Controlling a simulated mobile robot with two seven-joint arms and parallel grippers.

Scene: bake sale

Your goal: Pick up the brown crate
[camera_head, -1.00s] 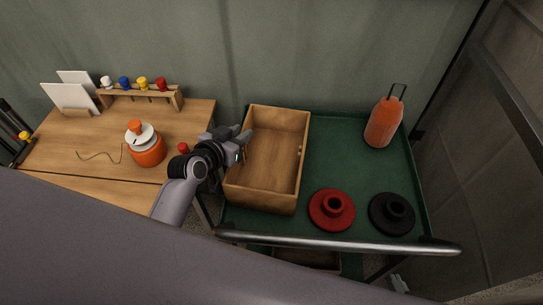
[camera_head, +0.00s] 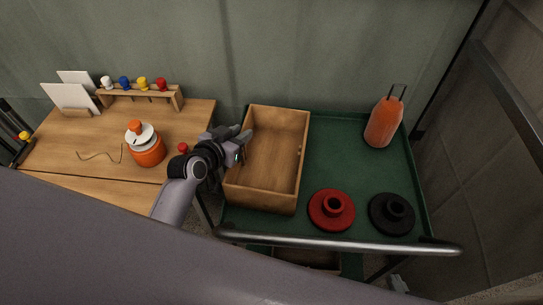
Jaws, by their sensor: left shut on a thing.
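The brown crate (camera_head: 283,205) is an open, empty wooden box at the left side of a green cart top (camera_head: 335,165). It appears to rest level on the cart. My left gripper (camera_head: 243,136) is at the crate's left wall and is shut on that wall near its upper left part. The fingertips are partly hard to make out against the rim. My right gripper is not clearly seen; a small grey part at the lower right edge cannot be told for sure.
A red flanged piece (camera_head: 332,211), a black one (camera_head: 392,214) and an orange bottle (camera_head: 384,121) stand right of the crate. A metal rail (camera_head: 335,243) runs along the cart's front. The wooden table (camera_head: 100,150) at left holds an orange jar (camera_head: 147,150) and a peg rack (camera_head: 140,95).

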